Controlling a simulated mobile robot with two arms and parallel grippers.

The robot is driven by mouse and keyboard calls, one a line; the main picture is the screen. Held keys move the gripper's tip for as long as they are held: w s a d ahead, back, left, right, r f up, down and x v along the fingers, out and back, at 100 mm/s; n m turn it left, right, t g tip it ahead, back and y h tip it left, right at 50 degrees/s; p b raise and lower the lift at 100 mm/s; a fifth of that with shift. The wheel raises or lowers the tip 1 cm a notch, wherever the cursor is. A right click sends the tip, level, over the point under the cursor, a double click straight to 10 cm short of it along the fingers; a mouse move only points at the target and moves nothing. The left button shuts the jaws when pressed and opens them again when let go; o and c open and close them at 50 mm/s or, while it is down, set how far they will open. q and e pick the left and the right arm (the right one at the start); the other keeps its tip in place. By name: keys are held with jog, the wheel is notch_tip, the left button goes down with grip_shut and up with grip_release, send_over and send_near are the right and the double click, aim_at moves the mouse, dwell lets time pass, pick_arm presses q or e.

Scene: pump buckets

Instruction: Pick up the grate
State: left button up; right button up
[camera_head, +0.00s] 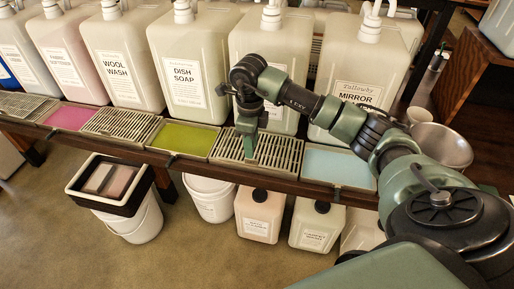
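A slatted metal grate (283,157) lies on the long wooden bench, between the yellow-green tray and the pale blue tray. My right gripper (250,150) points down over the left-middle part of this grate, with its fingertips at or just above the slats. Contact cannot be made out, nor whether the fingers are open or shut. A second grate (120,123) lies farther left on the bench, and a third (22,104) at the far left. My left gripper is not in view.
Large pump jugs, such as dish soap (183,75) and mirror (362,70), stand behind the grates. Yellow-green (185,137) and pale blue (338,166) trays flank the grate. A metal bowl (445,146) sits right. Jugs and white buckets (210,199) stand below.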

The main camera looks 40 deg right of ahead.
notch_tip(320, 180, down, 6)
jog(key=shift+r+p, duration=0.15)
jog(key=shift+p, duration=0.5)
grip_shut()
dwell(1.0)
